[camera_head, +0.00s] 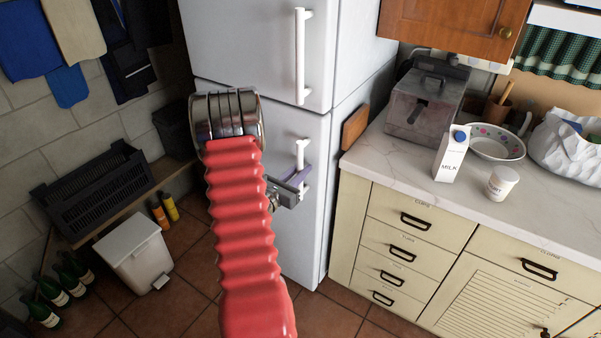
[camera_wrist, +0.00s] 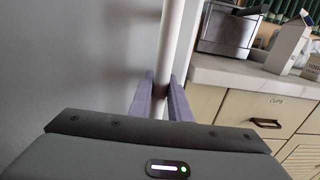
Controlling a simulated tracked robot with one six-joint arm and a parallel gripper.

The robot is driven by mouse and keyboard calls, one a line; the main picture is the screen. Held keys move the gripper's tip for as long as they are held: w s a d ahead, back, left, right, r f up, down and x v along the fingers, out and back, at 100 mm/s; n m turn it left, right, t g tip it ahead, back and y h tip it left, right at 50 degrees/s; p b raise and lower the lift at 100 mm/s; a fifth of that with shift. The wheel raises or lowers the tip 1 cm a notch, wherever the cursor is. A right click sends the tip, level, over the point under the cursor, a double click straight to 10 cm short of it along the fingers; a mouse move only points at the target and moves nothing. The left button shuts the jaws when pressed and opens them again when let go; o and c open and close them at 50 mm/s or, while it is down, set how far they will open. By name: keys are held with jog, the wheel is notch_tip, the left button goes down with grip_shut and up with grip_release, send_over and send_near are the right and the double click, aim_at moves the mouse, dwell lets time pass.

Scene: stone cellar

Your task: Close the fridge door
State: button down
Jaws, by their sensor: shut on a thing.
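The white fridge (camera_head: 255,45) stands in the middle of the head view, with an upper and a lower door. The lower fridge door (camera_head: 300,240) looks flush or nearly flush with the body; I cannot tell whether a small gap is left. My gripper (camera_head: 300,180) is at the lower door's white upright handle (camera_head: 302,150). In the wrist view, the purple fingers of my gripper (camera_wrist: 161,92) are on either side of the handle (camera_wrist: 170,45) and shut on it. My red-sleeved arm hides part of the lower door's left side.
A counter (camera_head: 390,150) with drawers stands right of the fridge, bearing a milk carton (camera_head: 451,155), a yogurt cup (camera_head: 501,184), a bowl (camera_head: 495,145) and a metal appliance (camera_head: 425,100). A white bin (camera_head: 135,250) and bottles (camera_head: 65,280) stand at left.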

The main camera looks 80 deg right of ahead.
jog(key=shift+w+d+r, duration=0.1)
jog(key=shift+d+r, duration=0.05)
jog(key=shift+d, duration=0.05)
jog(key=c, duration=1.6)
grip_release()
jog(key=shift+c, duration=0.2)
jog(key=shift+a, duration=0.1)
jog(key=v, duration=1.3)
jog(key=shift+a, duration=0.35)
